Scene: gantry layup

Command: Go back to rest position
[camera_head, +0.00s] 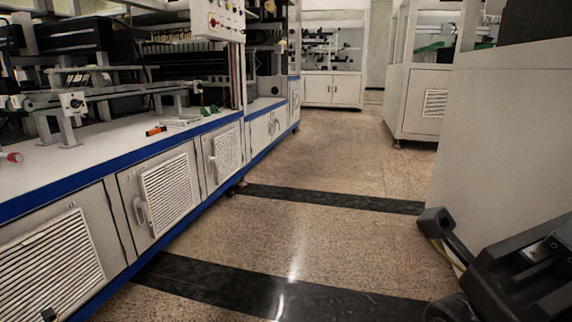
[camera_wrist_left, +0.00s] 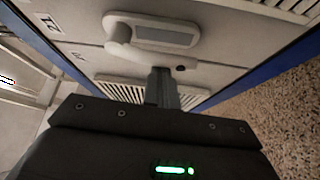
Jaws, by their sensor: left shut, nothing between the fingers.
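My left gripper (camera_wrist_left: 162,88) shows in the left wrist view with its two dark fingers together and nothing between them. It is in front of the cabinet's side, just below a pale door handle (camera_wrist_left: 150,32) in the picture. I cannot tell whether the fingertips touch the cabinet. In the head view I cannot make out the left gripper clearly. Dark links of my own arm show at the lower right of the head view; no right gripper fingers can be made out there.
A long workbench (camera_head: 60,178) with blue edging and vented cabinet doors (camera_head: 170,192) runs along the left. A large pale cabinet (camera_head: 500,130) stands close on the right. The speckled floor (camera_head: 330,225) between them is clear, crossed by dark strips. A white cabinet (camera_head: 332,90) stands at the back.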

